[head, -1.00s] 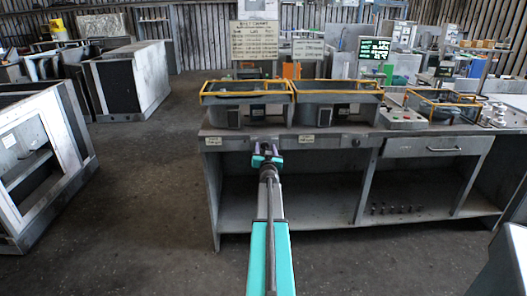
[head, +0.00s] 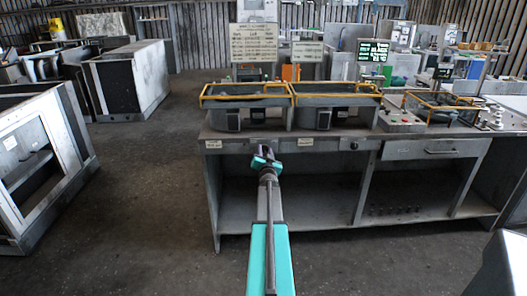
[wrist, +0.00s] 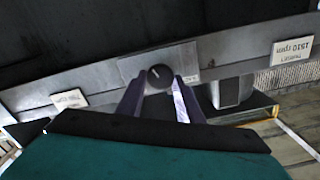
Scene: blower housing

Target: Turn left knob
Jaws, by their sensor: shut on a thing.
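The left knob (wrist: 159,75) is a small round dark knob with a pale pointer line, on the grey front rail of the bench. In the wrist view it sits between the two fingertips of my gripper (wrist: 160,84), which is shut on it. In the head view my gripper (head: 264,160) is at the bench front below the left blower housing (head: 245,108), its jaws tilted. It hides the left knob there. A second dark knob (head: 354,146) sits farther right on the same rail.
White labels (head: 213,144) and (head: 305,142) mark the rail. A drawer (head: 432,148) is at the right, above open shelves. A second housing (head: 335,108) stands beside the first. Grey cabinets (head: 40,160) stand at the left, with bare floor (head: 150,180) between.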

